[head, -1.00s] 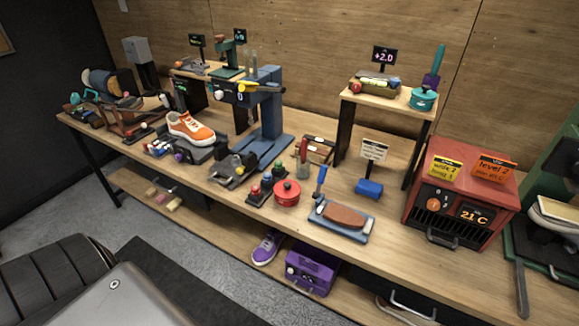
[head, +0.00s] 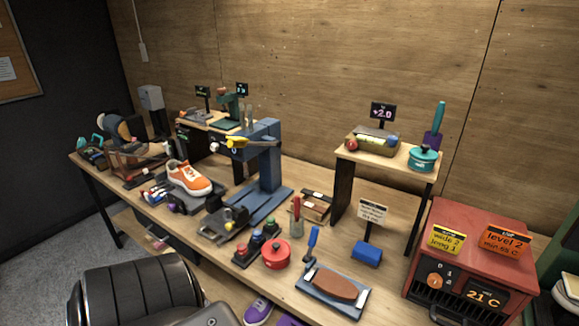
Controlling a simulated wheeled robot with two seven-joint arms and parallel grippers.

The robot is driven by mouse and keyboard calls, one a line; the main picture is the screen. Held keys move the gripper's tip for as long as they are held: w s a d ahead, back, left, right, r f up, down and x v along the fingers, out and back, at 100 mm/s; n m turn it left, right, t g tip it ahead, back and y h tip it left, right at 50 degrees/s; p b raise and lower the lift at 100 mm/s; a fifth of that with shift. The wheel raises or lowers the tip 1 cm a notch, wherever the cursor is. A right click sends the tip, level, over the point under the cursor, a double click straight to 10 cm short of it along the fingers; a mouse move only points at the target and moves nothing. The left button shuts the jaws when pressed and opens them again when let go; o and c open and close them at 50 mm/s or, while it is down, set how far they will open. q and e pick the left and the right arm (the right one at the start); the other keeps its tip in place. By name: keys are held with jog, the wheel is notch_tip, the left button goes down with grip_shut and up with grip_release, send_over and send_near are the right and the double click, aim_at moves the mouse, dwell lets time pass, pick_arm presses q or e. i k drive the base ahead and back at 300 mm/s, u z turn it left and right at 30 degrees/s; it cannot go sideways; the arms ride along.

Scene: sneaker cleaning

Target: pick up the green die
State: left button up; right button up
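I cannot make out the green die for certain. A small dark rack (head: 247,261) on the bench holds several small coloured pieces, one of them red (head: 240,250). A greenish piece seems to stand at its far end, but it is too small to be sure. The rack stands just left of a round red pot (head: 277,254) and in front of the blue press (head: 267,165). Neither gripper shows in the head view.
An orange sneaker (head: 188,177) stands on a dark stand to the left. A brown slab on a blue-grey board (head: 333,291) lies at the front. A red heater box (head: 470,260) and a raised shelf (head: 385,153) stand to the right.

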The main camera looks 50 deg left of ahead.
aim_at(270, 220)
jog(key=u, duration=1.1)
